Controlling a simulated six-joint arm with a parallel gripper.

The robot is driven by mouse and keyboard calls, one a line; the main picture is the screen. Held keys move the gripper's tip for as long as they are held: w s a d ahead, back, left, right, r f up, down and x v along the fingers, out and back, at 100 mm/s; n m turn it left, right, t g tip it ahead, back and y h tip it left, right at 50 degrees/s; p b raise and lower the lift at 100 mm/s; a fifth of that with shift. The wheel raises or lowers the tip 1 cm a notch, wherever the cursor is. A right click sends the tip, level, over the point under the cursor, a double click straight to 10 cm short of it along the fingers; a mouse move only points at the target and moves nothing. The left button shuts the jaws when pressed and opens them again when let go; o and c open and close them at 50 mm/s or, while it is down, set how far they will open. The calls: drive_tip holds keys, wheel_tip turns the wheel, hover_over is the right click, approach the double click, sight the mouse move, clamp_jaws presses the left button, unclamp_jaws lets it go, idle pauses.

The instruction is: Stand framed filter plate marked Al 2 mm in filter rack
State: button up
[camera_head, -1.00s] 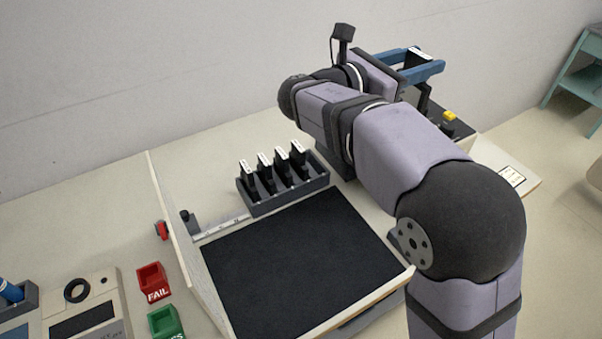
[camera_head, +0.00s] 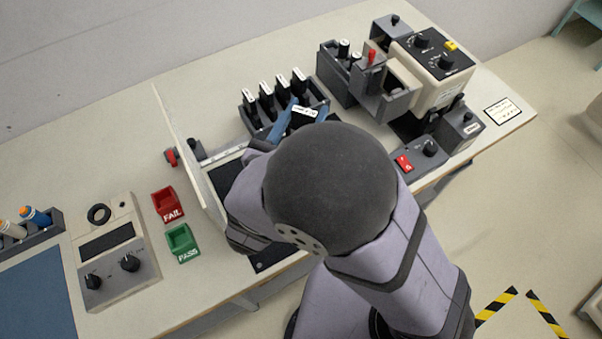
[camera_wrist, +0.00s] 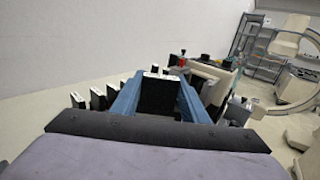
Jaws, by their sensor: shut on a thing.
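My gripper (camera_head: 302,118) has blue fingers and is shut on a dark framed filter plate with a white label strip (camera_head: 306,111). The label is too small to read. In the wrist view, the plate (camera_wrist: 158,94) stands upright between the two blue fingers. The dark grey filter rack (camera_head: 250,121) holds several upright dark plates with white tops (camera_head: 266,92). The held plate is at the rack's right front side in the head view. My arm hides part of the rack, and I cannot tell whether the plate touches it.
A grey device with a red lever (camera_head: 371,57) and a cream control box (camera_head: 432,70) stand to the right of the rack. A thin upright panel (camera_head: 190,150) stands to the left. Red FAIL (camera_head: 168,204) and green PASS (camera_head: 182,243) bins lie further left. My arm covers most of the black mat.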

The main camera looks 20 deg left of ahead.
drive_tip(key=s+f+n+y+p, duration=0.1)
drive_tip(key=s+f, duration=0.2)
drive_tip(key=f, duration=0.4)
drive_tip(key=shift+f+y, duration=0.15)
drive_tip(key=shift+y, duration=0.25)
drive_tip(key=shift+f+p, duration=0.4)
drive_tip(key=shift+f, duration=1.45)
drive_tip(key=shift+f, duration=0.2)
drive_tip(key=o, duration=1.4)
drive_tip(key=shift+r, duration=0.1)
